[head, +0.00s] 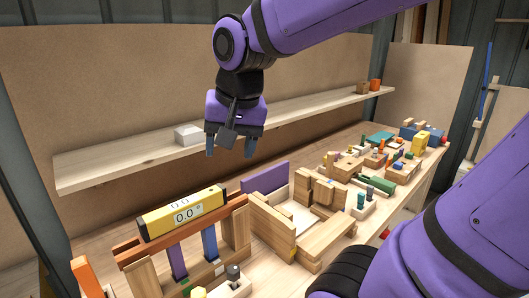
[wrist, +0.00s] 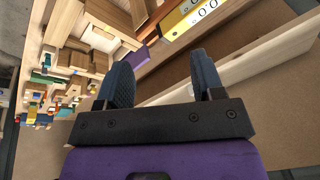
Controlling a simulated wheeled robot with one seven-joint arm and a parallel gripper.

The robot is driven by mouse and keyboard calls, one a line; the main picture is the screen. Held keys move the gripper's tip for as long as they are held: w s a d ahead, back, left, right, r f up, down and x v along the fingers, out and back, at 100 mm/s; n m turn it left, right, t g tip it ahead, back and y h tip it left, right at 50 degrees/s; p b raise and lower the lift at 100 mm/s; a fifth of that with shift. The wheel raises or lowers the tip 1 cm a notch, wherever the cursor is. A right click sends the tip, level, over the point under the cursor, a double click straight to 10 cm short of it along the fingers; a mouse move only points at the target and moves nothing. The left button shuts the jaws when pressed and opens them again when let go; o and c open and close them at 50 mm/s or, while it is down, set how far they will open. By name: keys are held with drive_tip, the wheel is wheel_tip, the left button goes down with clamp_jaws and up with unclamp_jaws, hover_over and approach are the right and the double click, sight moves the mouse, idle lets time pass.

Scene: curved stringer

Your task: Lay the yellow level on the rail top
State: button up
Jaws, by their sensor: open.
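The yellow level (head: 182,212) with black ends and a white "0.0" display lies lengthwise on the reddish-brown rail top (head: 130,254) at the lower left of the head view. The rail rests on wooden posts, with purple and blue uprights below it. In the wrist view the level (wrist: 188,22) shows at the top, partly cut off by the frame edge. My gripper (head: 231,148) is open and empty, above and behind the level, apart from it. Its two dark fingers (wrist: 164,78) have nothing between them in the wrist view.
An open wooden box structure (head: 290,215) stands right of the rail. Many small blocks crowd the bench further right. An orange piece (head: 86,278) stands at the lower left.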

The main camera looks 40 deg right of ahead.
drive_tip(key=s+d+n+t, duration=0.1)
drive_tip(key=s+n+t, duration=0.1)
drive_tip(key=s+n, duration=0.4)
drive_tip(key=shift+s+d+r, duration=0.2)
drive_tip(key=shift+s+d, duration=0.2)
drive_tip(key=shift+s, duration=0.35)
